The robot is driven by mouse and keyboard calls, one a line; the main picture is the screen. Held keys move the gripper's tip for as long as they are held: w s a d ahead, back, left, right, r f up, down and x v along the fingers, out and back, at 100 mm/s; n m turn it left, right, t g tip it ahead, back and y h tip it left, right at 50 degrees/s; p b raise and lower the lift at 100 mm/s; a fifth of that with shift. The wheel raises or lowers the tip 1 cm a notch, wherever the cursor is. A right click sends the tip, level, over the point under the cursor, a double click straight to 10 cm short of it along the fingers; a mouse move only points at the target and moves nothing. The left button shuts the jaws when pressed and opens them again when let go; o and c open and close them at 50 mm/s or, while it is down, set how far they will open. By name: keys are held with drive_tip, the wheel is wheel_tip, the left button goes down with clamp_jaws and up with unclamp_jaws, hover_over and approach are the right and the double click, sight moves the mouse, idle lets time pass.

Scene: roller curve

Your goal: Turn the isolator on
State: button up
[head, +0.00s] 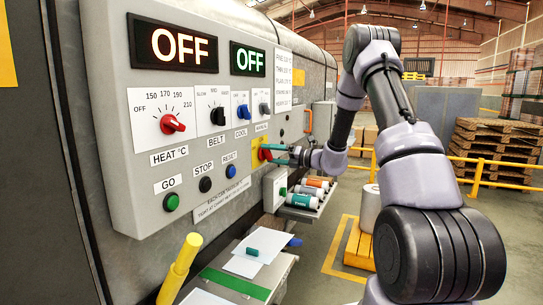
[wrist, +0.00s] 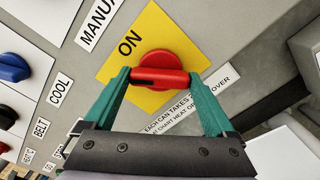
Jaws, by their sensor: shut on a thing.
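The isolator is a round red knob with a bar handle (wrist: 160,62) on a yellow plate (wrist: 115,68) in the wrist view. The word ON is printed on the plate to the left of the knob. The yellow plate also shows in the head view (head: 256,151). My gripper (wrist: 160,80) has its two green fingers at opposite ends of the red bar and is shut on it. In the head view my gripper (head: 272,155) is at the panel, partly covering the knob. The bar lies across between the fingers in the wrist view.
Two displays on the panel, orange (head: 172,45) and green (head: 247,59), both read OFF. A red heat knob (head: 172,124), other knobs and push buttons sit left of the isolator. A shelf of rollers (head: 304,198) lies below my gripper. A yellow post (head: 180,268) stands in front.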

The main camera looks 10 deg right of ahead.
drive_tip(key=m, duration=0.3)
drive_tip(key=shift+d+m, duration=0.1)
drive_tip(key=shift+m, duration=2.1)
drive_tip(key=o, duration=1.1)
drive_tip(key=shift+c, duration=0.2)
drive_tip(key=v, duration=1.1)
